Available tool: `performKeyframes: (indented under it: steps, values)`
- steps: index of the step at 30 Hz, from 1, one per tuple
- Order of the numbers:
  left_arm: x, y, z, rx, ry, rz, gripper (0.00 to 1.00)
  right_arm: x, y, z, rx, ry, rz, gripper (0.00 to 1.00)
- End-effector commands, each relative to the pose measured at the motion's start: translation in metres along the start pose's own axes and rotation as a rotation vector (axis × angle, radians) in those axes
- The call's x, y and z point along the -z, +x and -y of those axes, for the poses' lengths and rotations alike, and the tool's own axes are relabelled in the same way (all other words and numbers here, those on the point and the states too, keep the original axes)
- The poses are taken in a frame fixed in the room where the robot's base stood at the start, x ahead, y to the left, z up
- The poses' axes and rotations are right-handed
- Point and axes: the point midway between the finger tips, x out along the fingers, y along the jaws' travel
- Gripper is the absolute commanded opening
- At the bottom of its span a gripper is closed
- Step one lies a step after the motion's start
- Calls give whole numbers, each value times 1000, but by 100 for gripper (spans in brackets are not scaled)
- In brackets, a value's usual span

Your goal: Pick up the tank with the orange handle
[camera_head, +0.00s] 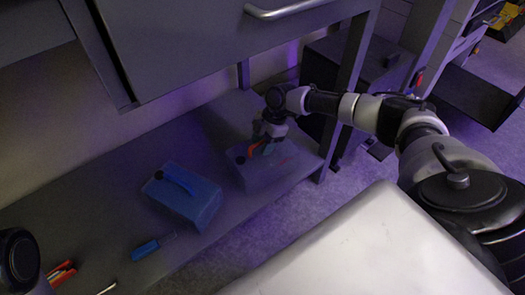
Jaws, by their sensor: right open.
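The tank with the orange handle (257,174) is a dark grey-blue box on the low shelf, right of the blue tank. Its orange handle (255,149) shows just under my right gripper (263,146). My right gripper points down at the handle end of the tank, with its fingers open. The fingers partly cover the handle, and I cannot tell whether they touch it. At the lower left edge a dark rounded part of my left arm shows, but my left gripper does not.
A blue tank (183,197) with a blue handle lies on the shelf (110,205) to the left. A blue-handled screwdriver (146,249) and orange-handled tools (61,274) lie nearer. A table leg (348,85) stands right of the tank. A drawer with a metal handle (300,9) hangs above.

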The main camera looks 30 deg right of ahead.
Motion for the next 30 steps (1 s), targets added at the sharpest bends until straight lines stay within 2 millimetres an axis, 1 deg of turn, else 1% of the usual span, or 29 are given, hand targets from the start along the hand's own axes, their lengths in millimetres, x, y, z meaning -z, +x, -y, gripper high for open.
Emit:
performKeyframes:
  steps: [5, 6, 11, 12, 14, 15, 30]
  values:
    - [0, 1, 0, 0, 0, -1, 40, 0, 0, 0, -1, 0, 0, 44]
    - [0, 1, 0, 0, 0, -1, 40, 0, 0, 0, -1, 0, -1, 43]
    - [0, 1, 0, 0, 0, -1, 40, 1, 0, 0, -1, 0, -1, 18]
    - [0, 1, 0, 0, 0, -1, 40, 0, 0, 0, 0, 0, -1, 12]
    - [0, 1, 0, 0, 0, -1, 40, 0, 0, 0, 0, 0, -1, 3]
    - [0, 1, 0, 0, 0, -1, 40, 0, 0, 0, 0, 0, -1, 0]
    - [0, 2, 0, 0, -1, -2, 40, 2, -3, 0, -1, -1, -2, 0]
